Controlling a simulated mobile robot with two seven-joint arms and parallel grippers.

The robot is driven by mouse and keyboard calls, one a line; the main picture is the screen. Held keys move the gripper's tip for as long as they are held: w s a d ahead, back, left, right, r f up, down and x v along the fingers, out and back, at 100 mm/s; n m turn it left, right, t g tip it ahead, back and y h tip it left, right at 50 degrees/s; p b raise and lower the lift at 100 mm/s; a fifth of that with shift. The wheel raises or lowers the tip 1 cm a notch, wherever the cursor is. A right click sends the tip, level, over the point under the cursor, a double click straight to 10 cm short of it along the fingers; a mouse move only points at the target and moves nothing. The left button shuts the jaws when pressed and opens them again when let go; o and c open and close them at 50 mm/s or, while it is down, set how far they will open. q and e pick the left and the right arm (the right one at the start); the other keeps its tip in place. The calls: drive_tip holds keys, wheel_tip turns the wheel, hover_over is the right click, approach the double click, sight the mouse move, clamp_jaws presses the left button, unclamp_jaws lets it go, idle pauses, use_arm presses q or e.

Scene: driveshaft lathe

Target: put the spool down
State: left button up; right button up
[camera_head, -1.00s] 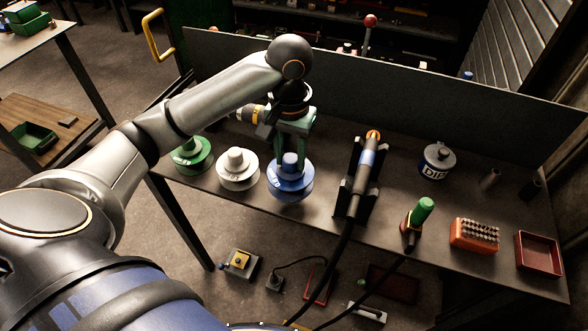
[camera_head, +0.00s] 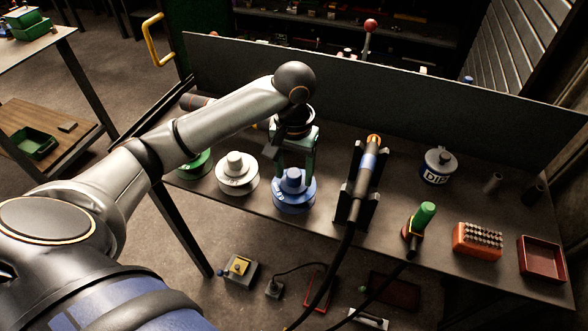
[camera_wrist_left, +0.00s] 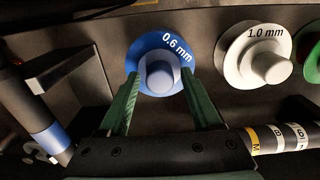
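The blue spool (camera_head: 294,198) appears to stand upright on the bench, just right of the white spool (camera_head: 237,181). In the left wrist view the blue spool (camera_wrist_left: 160,45) reads "0.6 mm", its rounded knob facing the camera. My left gripper (camera_head: 293,168) points down over it. In that view its green fingers (camera_wrist_left: 160,78) stand on either side of the spool's hub, with a gap to the knob, and look open. Whether a fingertip touches the hub is hard to tell. My right gripper is not in view.
A green spool (camera_head: 195,166) is left of the white one, partly behind my arm. Right of the blue spool a torch-like tool (camera_head: 365,175) lies in a black cradle. A can (camera_head: 438,165), an orange bit block (camera_head: 477,240) and a red tray (camera_head: 541,258) stand farther right.

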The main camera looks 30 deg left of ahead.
use_arm(q)
drive_tip(key=shift+o, duration=0.2)
wheel_tip(320, 180, up, 12)
drive_tip(key=p, duration=0.4)
idle(0.4)
